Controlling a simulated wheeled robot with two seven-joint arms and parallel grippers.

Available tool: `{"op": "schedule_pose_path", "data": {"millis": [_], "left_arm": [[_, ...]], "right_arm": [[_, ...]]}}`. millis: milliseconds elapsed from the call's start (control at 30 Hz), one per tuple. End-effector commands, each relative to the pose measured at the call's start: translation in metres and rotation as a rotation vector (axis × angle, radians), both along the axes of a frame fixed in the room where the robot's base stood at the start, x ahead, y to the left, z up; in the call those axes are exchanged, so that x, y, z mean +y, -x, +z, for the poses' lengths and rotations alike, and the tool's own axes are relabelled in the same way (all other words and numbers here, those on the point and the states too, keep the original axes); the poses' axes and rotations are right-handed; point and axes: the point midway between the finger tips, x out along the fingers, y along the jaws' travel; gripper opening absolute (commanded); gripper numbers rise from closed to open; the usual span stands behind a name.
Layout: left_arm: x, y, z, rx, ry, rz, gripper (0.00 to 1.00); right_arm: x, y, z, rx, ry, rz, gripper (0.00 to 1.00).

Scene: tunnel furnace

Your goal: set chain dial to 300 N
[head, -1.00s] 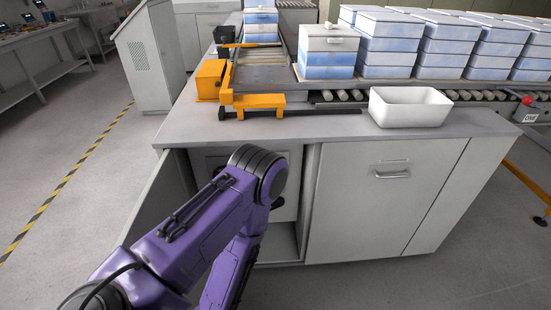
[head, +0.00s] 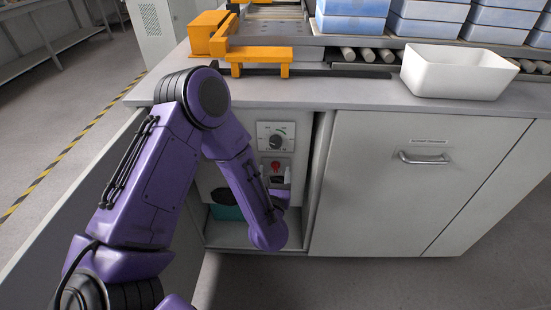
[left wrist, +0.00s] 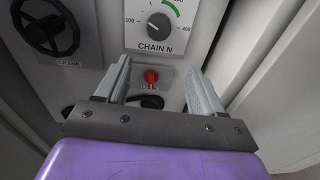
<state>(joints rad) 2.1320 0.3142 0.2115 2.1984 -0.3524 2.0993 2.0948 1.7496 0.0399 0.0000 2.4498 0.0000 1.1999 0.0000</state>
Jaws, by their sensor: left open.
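The chain dial (head: 276,136) is a black knob on a white plate on the panel inside the open cabinet. In the left wrist view, the dial knob (left wrist: 160,24) sits at the top, above the label CHAIN N. Its scale shows 100 at left and 400 at right, with a green arc at top right. The knob's mark seems to point left, near 100, but is too small to be sure. My left gripper (left wrist: 158,68) is open and empty, below the dial and apart from it. In the head view my forearm mostly hides it. My right gripper is not in view.
A red knob (left wrist: 151,76) lies between my fingers in the wrist view, below the dial. A black handwheel (left wrist: 47,27) labelled CRANK is at left. Cabinet walls flank the panel closely. The counter (head: 350,95) overhangs it, with a white bin (head: 455,75) on top.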

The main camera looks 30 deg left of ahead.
Motion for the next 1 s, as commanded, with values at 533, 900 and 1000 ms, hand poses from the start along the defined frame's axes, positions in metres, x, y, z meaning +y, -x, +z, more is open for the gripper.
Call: {"op": "schedule_pose_path", "data": {"millis": [533, 900, 1000], "left_arm": [[0.049, -0.077, 0.013, -0.145, 0.137, 0.038, 0.68], [0.060, -0.097, 0.012, -0.140, 0.137, 0.035, 0.68], [0.060, -0.096, 0.012, -0.140, 0.137, 0.035, 0.65]], "right_arm": [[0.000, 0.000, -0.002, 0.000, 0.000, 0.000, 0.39], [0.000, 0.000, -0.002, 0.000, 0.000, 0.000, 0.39], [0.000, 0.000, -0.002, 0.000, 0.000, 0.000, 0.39]]}}
